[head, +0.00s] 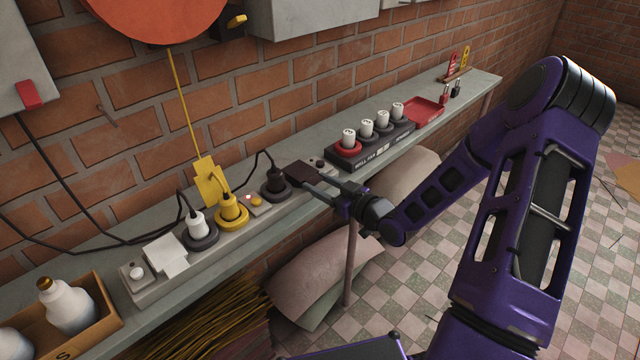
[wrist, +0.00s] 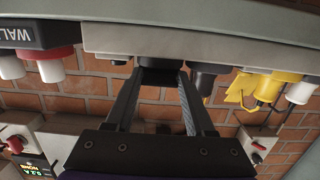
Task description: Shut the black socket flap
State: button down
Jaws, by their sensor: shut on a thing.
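The black socket flap (head: 303,172) stands up from the grey socket strip (head: 292,205), just right of the black socket with a black plug in it (head: 274,184). My gripper (head: 318,188) reaches in from the right and is shut on this flap. In the wrist view, which looks upside down, the dark flap (wrist: 160,77) shows between the fingertips of my gripper (wrist: 157,84). The black plug (wrist: 202,80) is close beside one finger there. The fingers hide part of the flap, and I cannot see its hinge.
A yellow plug (head: 230,207) with a raised yellow flap (head: 208,183) and a white plug (head: 196,226) with a white flap (head: 166,255) are farther left. A dark rack (head: 370,153) of white cylinders and a red tray (head: 424,110) stand to the right. Cables run along the shelf.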

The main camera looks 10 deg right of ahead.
jog(key=shift+f, duration=0.1)
jog(key=shift+c, duration=1.2)
grip_release()
jog(key=p+v, duration=0.1)
jog(key=v, duration=1.6)
jog(key=shift+p, duration=0.4)
jog(key=shift+s+d, duration=0.15)
